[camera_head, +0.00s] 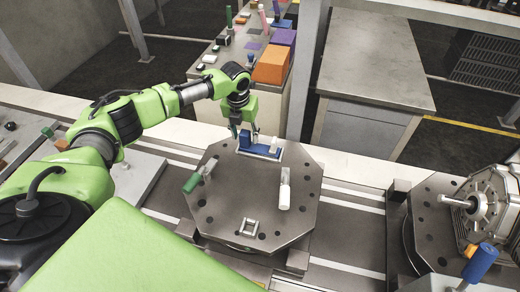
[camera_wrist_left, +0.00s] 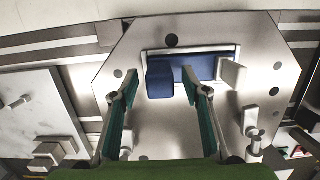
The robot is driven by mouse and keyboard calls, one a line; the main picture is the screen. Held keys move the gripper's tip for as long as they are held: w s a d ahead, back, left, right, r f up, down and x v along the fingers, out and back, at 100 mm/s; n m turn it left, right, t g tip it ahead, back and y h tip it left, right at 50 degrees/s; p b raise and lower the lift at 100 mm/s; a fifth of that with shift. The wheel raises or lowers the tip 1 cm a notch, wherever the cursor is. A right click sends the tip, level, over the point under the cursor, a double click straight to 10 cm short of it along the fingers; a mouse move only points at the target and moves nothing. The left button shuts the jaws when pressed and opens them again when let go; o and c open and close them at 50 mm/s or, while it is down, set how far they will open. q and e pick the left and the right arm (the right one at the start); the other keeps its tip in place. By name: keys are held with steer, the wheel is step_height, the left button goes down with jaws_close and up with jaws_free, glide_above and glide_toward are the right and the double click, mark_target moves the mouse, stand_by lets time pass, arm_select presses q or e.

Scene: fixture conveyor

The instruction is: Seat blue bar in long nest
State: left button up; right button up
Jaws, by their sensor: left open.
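The blue bar (camera_head: 262,151) lies along the pale-rimmed long nest (camera_head: 279,158) at the far edge of the octagonal fixture plate (camera_head: 228,222). In the left wrist view the blue bar (camera_wrist_left: 213,67) appears inside the rim, with a raised blue block at its left end. Whether it sits fully down cannot be told. My left gripper (camera_head: 244,133) is just above that raised end. In the left wrist view its two fingers are apart, one on each side of the block, with no clear contact. My right gripper is not in view.
A green-handled clamp (camera_head: 192,182) and a white-handled clamp (camera_head: 284,196) stand on the plate. A small square nest (camera_head: 250,228) is near its front. A grey metal housing (camera_head: 490,210) stands on another plate at right. An orange box (camera_head: 271,66) is on the back table.

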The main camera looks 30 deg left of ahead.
arm_select(q)
step_height(320, 180, up, 12)
steer(key=s, duration=0.1)
steer(key=shift+s, duration=0.35)
